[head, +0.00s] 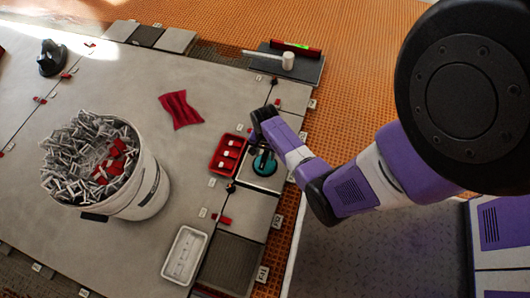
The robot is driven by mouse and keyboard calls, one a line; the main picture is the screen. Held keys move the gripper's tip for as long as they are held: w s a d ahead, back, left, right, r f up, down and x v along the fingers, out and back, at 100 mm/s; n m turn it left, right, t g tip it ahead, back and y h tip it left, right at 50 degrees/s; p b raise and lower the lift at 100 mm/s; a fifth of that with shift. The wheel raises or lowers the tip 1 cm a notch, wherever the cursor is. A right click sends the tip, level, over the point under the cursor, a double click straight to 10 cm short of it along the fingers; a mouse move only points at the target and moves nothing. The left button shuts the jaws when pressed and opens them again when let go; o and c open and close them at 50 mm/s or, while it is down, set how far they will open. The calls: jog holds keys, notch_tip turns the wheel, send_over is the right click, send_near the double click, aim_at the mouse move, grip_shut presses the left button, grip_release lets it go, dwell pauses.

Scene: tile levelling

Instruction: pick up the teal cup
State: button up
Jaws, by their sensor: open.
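The teal cup (265,164) is a small round teal piece with a dark part on top. It sits on a grey tile just right of the red tray. My gripper (257,146) is at the end of the purple and white arm, right by the cup's upper edge in the head view. Its jaws are open, small and dark here, and the wrist partly covers the area. I cannot tell whether the fingers touch the cup or are around its dark top.
A red tray (226,155) with white pieces lies close left of the cup. A white bucket (146,196) full of clips stands further left. A red cloth (180,110), a white tray (185,256) and a black suction lifter (52,60) lie on the tiles.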

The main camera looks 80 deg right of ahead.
jog(key=shift+w+f+b, duration=0.1)
jog(key=shift+f+b, duration=1.85)
jog(key=shift+f, duration=0.75)
grip_shut()
